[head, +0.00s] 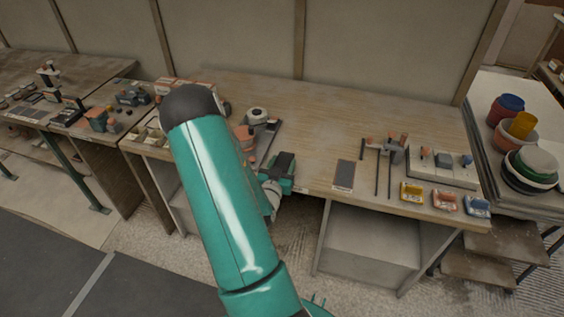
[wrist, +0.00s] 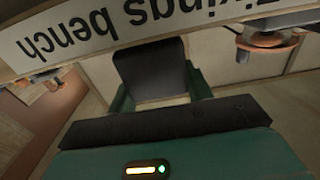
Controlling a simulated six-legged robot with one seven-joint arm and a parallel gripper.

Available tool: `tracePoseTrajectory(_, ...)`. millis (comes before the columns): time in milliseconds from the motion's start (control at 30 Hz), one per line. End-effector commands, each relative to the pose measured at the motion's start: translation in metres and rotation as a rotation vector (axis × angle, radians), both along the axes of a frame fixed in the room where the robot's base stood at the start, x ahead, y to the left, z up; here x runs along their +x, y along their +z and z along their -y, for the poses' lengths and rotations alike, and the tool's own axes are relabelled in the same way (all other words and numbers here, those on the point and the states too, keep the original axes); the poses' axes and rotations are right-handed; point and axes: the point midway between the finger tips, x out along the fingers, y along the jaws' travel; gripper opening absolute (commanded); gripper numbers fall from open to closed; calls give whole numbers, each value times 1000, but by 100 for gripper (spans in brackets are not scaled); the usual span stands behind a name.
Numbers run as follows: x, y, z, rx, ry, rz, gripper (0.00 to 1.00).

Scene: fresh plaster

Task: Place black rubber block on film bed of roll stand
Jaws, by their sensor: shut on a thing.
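My gripper (wrist: 158,95) is shut on the black rubber block (wrist: 150,70), which sits between the green fingers in the wrist view. In the head view, the dark block (head: 284,163) shows at the end of my teal arm, near the front edge of the middle bench. What looks like the roll stand (head: 257,114), with a pale roll and a grey flat part, stands on the bench just behind and left of the gripper. My arm hides part of that area, and I cannot make out the film bed clearly.
The wooden bench (head: 320,115) is clear behind and right of the gripper. A dark flat pad (head: 343,175) lies to the right. Beyond it are thin black rods, a pale rack (head: 440,168) and small yellow, orange and blue items. A "Fixings bench" sign (wrist: 120,28) crosses the wrist view.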

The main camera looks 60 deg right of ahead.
Motion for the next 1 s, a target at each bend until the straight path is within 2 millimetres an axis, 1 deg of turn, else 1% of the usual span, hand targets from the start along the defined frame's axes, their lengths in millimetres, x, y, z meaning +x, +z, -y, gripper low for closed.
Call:
tracePoseTrajectory(200, -1, 0, -2, -1, 0, 0, 22)
tracePoseTrajectory(333, -1, -3, -2, 0, 0, -1, 22)
tracePoseTrajectory(367, -1, -3, -2, 1, 0, -1, 54)
tracePoseTrajectory(400, -1, -3, -2, 1, 0, -1, 62)
tracePoseTrajectory(467, -1, -3, -2, 1, 0, -1, 72)
tracePoseTrajectory(1000, 2, 0, 1, 0, 0, 0, 72)
